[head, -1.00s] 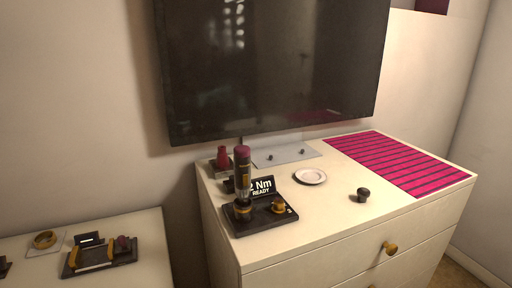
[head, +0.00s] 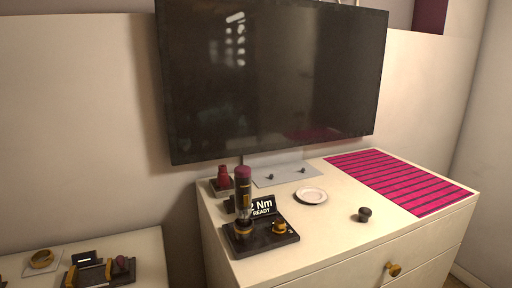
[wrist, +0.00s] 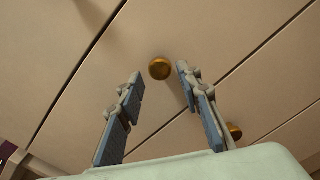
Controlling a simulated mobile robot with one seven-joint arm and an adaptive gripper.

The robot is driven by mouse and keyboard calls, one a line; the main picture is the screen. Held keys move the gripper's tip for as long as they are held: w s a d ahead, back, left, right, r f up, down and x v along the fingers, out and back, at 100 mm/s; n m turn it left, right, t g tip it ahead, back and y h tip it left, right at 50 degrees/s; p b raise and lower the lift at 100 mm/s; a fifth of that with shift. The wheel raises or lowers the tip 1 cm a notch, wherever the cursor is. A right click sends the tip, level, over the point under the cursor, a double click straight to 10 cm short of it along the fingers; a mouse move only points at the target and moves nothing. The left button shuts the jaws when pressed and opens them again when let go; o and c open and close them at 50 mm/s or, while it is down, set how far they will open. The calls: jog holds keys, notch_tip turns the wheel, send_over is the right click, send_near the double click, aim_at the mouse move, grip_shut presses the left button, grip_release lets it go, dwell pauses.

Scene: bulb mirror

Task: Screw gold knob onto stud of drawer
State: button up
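A gold knob (head: 393,269) sits on the upper drawer front of the cream dresser (head: 330,262) in the head view. In the wrist view one gold knob (wrist: 160,68) shows between and beyond the fingertips, and a second gold knob (wrist: 235,131) is lower right, partly behind the right finger. My gripper (wrist: 160,74) is open, its two blue-padded fingers spread with nothing between them. It faces the drawer fronts and is out of the head view. Another gold, knob-like piece (head: 279,227) stands on the black "READY" station (head: 262,243). No bare stud can be made out.
An upright black and gold tool (head: 243,200) stands on the station. A dark knob (head: 364,214), white dish (head: 311,196), red item (head: 223,178) and striped mat (head: 400,180) are on the dresser top. A large screen (head: 275,80) stands behind. A lower table (head: 140,247) is left.

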jog(key=n+b, duration=0.5)
jog(key=n, duration=0.8)
jog(key=shift+n, duration=0.4)
jog(key=shift+b, duration=0.35)
jog(key=shift+n+b, duration=2.85)
jog(key=shift+n, duration=1.65)
